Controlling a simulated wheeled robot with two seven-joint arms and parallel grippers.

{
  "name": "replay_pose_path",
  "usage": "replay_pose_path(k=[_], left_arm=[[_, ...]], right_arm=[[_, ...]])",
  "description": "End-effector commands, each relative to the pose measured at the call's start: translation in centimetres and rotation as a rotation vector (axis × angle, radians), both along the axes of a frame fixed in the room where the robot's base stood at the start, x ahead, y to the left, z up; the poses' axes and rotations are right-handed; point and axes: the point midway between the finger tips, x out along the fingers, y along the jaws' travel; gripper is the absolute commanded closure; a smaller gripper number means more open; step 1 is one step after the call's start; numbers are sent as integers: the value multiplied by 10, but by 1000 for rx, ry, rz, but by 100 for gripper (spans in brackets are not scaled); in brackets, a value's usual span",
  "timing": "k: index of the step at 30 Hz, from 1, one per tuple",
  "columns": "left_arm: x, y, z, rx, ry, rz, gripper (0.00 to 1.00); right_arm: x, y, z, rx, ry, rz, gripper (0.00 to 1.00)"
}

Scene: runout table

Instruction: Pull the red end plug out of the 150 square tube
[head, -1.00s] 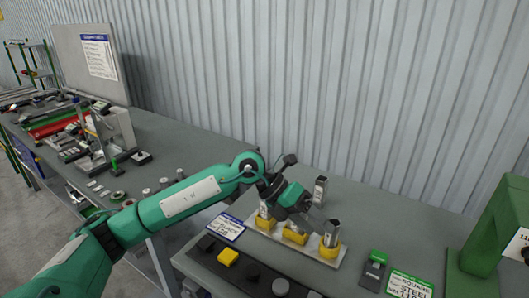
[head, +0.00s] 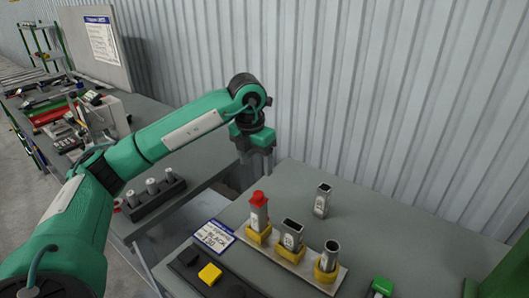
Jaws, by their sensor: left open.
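A red end plug (head: 259,197) sits in the top of an upright grey metal tube (head: 259,218). The tube stands in the leftmost yellow holder on a pale base plate (head: 273,250). Its label is too small to read. My left gripper (head: 260,150) is open and points down. In the picture it is above the plug, apart from it, near the table's far left corner. Its fingers are small and partly in shadow. My right gripper is out of view.
A rectangular tube (head: 292,234) and a round tube (head: 329,255) stand in the other yellow holders. Another open tube (head: 322,200) stands alone behind. A blue-edged label (head: 213,236) and a dark strip with a yellow block (head: 210,273) lie in front. The table's back right is clear.

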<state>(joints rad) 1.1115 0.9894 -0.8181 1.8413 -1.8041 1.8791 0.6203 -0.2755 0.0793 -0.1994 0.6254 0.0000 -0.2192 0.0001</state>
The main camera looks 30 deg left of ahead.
Motion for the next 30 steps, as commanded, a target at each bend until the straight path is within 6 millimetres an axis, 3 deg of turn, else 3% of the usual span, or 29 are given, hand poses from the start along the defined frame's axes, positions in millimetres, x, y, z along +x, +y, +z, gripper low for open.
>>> replay_pose_path(k=[5,9,12,22,30], left_arm=[[1,0,-15,2,5,2,35],[4,0,-39,0,6,2,35],[6,0,-60,2,8,1,35],[13,-1,-116,0,3,1,35],[15,-1,-136,0,1,-1,35]], right_arm=[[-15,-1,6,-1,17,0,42],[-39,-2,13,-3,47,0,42],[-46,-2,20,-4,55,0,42],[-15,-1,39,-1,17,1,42],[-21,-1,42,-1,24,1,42]])
